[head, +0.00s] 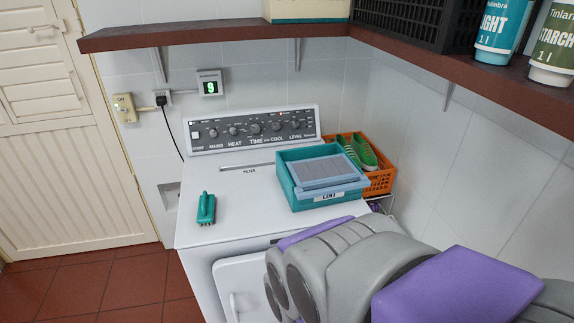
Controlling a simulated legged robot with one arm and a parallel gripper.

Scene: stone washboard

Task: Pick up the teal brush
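The teal brush (206,209) lies on the white top of the dryer (240,224), near its left edge. It has a teal body with a raised handle, and paler bristles show at its lower end. Part of my grey and purple arm fills the lower right of the head view, in front of the machine. My gripper is not visible in this view. Nothing touches the brush, and clear top surface lies around it.
A teal box labelled LINT (327,196) holding a grey-blue screen stands right of the brush. Behind it is an orange basket (385,181) with green shoes. The control panel (250,130) rises at the back. A brown shelf (215,34) with bottles overhangs the corner.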

